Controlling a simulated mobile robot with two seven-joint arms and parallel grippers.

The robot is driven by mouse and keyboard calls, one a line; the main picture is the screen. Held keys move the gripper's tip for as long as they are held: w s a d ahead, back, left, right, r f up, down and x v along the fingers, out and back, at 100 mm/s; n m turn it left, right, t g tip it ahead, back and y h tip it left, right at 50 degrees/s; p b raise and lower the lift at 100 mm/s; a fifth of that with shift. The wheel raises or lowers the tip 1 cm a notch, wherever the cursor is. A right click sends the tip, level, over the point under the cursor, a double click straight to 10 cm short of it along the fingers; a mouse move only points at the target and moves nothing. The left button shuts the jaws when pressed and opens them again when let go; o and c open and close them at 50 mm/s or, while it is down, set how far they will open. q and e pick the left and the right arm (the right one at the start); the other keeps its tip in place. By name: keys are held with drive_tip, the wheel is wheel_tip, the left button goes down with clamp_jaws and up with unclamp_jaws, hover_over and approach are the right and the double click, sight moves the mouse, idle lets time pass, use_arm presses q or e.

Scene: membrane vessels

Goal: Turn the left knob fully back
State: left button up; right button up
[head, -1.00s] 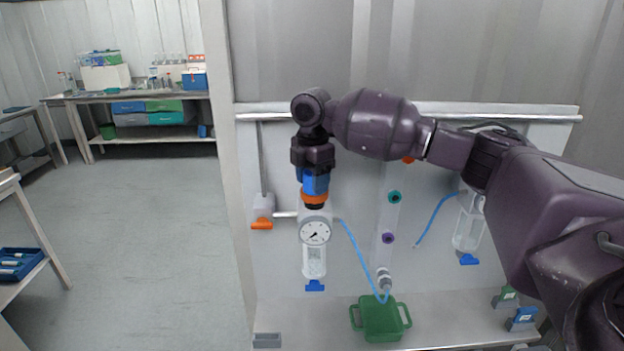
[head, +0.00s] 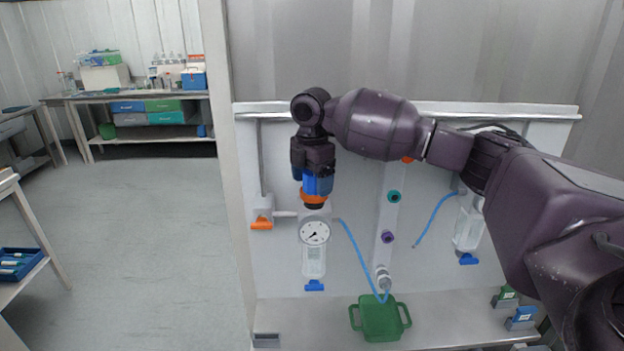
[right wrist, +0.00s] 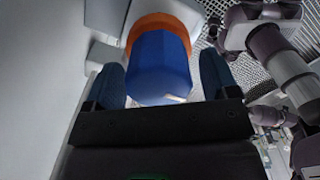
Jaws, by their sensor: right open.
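The left knob (head: 318,187) is a blue cylinder above an orange collar (head: 313,199), on top of the left clear vessel (head: 314,262). A round dial gauge (head: 314,232) sits just below it. My right gripper (head: 310,180) comes down over the knob from above. In the right wrist view, the blue knob (right wrist: 160,65) stands between the two dark blue fingers of my open right gripper (right wrist: 162,80). A gap shows on each side of the knob. In the head view the gripper hides the knob's top. My left gripper is not in view.
An orange-handled valve (head: 262,223) is left of the gauge. A blue tube (head: 357,250) runs down to a green tray (head: 380,320) on the bench. Another vessel (head: 467,230) hangs at right, partly behind my right arm. Open floor lies to the left.

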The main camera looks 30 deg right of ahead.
drive_tip(key=shift+r, duration=0.15)
wheel_tip(320, 180, up, 11)
drive_tip(key=shift+f+b, duration=0.2)
drive_tip(key=shift+b, duration=0.3)
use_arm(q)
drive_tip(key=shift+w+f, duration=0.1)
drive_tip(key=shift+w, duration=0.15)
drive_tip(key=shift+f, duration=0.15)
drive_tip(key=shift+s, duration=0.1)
use_arm(e)
drive_tip(key=shift+f, duration=0.1)
